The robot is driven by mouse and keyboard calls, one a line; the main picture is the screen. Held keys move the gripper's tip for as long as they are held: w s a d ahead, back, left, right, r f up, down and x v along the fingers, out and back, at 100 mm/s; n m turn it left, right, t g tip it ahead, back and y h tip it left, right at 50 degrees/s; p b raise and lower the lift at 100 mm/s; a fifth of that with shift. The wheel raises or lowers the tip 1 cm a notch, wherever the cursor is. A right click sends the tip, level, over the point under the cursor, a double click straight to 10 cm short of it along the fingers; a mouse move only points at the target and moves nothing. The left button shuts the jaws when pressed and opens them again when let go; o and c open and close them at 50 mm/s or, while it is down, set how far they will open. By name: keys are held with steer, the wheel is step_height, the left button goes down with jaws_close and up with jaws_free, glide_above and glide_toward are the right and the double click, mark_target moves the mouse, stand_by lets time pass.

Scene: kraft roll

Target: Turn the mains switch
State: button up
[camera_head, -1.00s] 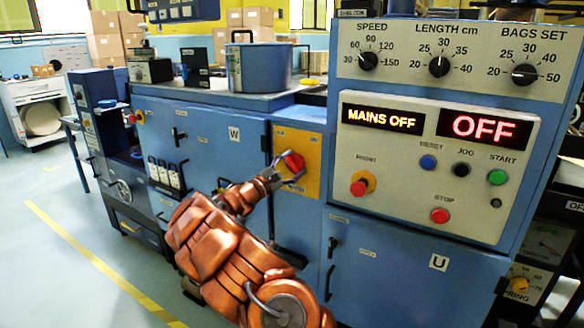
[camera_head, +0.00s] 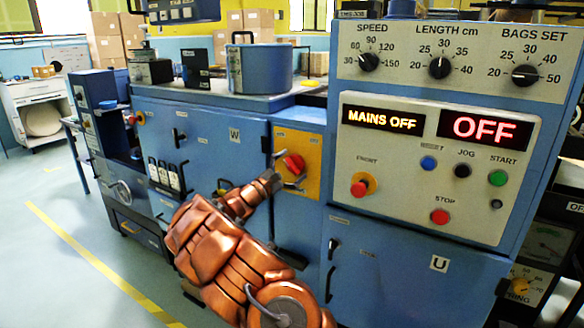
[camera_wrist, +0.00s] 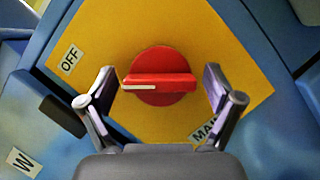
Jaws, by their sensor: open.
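The mains switch (camera_head: 293,164) is a red rotary knob on a yellow plate (camera_head: 309,181) on the front of the blue machine. In the wrist view the red knob (camera_wrist: 158,83) has a raised bar lying across the picture, with a white mark at its left end. An OFF label (camera_wrist: 71,60) is at upper left of the plate, and a partly hidden label starting "MA" (camera_wrist: 206,129) is at lower right. My gripper (camera_wrist: 165,88) is open, its fingers on either side of the bar with gaps showing. It also shows in the head view (camera_head: 287,174) at the knob.
The panel shows a "MAINS OFF" display (camera_head: 383,119) and an "OFF" display (camera_head: 485,129). A red button on a yellow collar (camera_head: 360,186) is right of the switch. A blue pot (camera_head: 260,69) stands on the machine top. The floor at left is clear.

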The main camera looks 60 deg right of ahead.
steer(key=v, duration=1.2)
stand_by(0.6)
steer(key=s+a+r+m+g+y+p, duration=0.2)
steer(key=s+a+r+m+y, duration=0.25)
steer(key=s, duration=0.35)
steer(key=s+a+r+m+g+y+p, duration=0.25)
steer(key=s+a+r, duration=0.2)
steer(key=s, duration=0.45)
steer(key=s+a+f+t+y+p, duration=0.1)
steer(key=s+a+y, duration=0.3)
steer(key=a, duration=0.8)
steer(key=s+a+f+t+y+p, duration=0.2)
steer(key=s+a+f+t+y, duration=0.2)
steer(key=a, duration=0.9)
steer(key=s+a+f+n+t+y+p, duration=0.1)
steer(key=s+a+f+t+y, duration=0.2)
steer(key=a, duration=0.9)
steer(key=s+y, duration=0.1)
steer(key=y, duration=0.1)
steer(key=shift+a+y, duration=0.25)
steer(key=shift+y, duration=0.05)
steer(key=shift+f, duration=0.1)
steer(key=shift+c, duration=0.3)
